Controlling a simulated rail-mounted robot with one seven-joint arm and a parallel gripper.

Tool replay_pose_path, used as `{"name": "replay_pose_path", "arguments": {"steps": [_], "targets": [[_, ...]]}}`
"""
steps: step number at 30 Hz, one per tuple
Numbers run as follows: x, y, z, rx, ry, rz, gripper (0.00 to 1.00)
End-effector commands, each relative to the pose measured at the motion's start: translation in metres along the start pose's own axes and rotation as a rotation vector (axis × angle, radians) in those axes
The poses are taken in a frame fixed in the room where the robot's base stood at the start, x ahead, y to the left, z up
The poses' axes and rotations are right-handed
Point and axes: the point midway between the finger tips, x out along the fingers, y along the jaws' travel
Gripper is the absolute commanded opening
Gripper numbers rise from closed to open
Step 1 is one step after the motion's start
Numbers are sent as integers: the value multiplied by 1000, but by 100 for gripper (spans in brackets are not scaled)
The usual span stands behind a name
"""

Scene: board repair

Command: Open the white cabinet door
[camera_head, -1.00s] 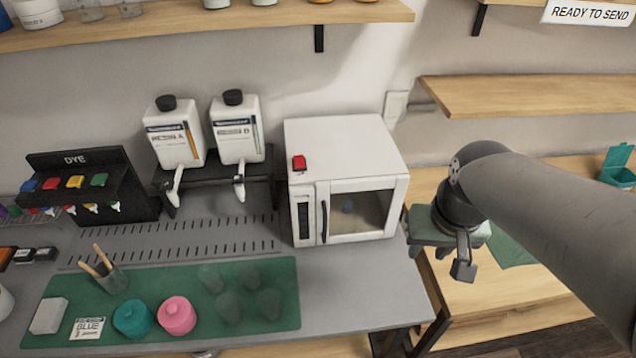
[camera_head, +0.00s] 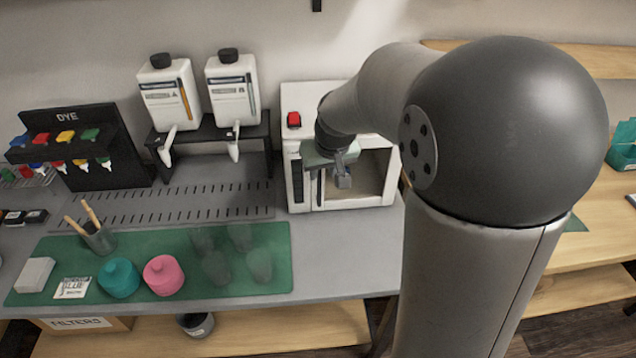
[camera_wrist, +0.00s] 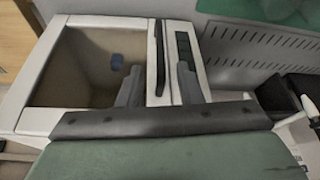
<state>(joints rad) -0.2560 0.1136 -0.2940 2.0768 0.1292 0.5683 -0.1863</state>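The white cabinet (camera_head: 300,99) stands on the grey bench with a red button (camera_head: 293,119) on its top. Its windowed door (camera_head: 360,203) looks shut and has a black vertical handle (camera_head: 320,188) on its left side. My gripper (camera_head: 335,176) is in front of the door at the handle, hiding part of the door. In the wrist view, my gripper (camera_wrist: 159,84) is open, one finger on each side of the black handle (camera_wrist: 156,58). The fingers look apart from the handle; contact is not clear. A small blue object (camera_wrist: 117,61) shows inside through the window.
Two white dispenser bottles (camera_head: 232,95) stand on a black rack left of the cabinet. A green mat (camera_head: 130,240) with teal and pink jars and faint glasses lies in front. A wooden table (camera_head: 590,215) is at right.

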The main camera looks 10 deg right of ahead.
Motion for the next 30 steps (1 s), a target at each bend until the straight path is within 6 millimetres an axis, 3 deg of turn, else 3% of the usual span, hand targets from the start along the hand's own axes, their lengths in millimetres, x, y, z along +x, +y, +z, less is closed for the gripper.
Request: {"name": "replay_pose_path", "arguments": {"steps": [3, 10, 15, 24, 28, 30], "targets": [[28, 1, 2, 2, -5, 2, 33], [65, 0, 1, 2, -3, 0, 33], [77, 0, 1, 2, -1, 0, 33], [79, 0, 0, 1, 1, 0, 33], [79, 0, 0, 1, 0, 0, 0], [79, 0, 0, 1, 0, 0, 0]]}}
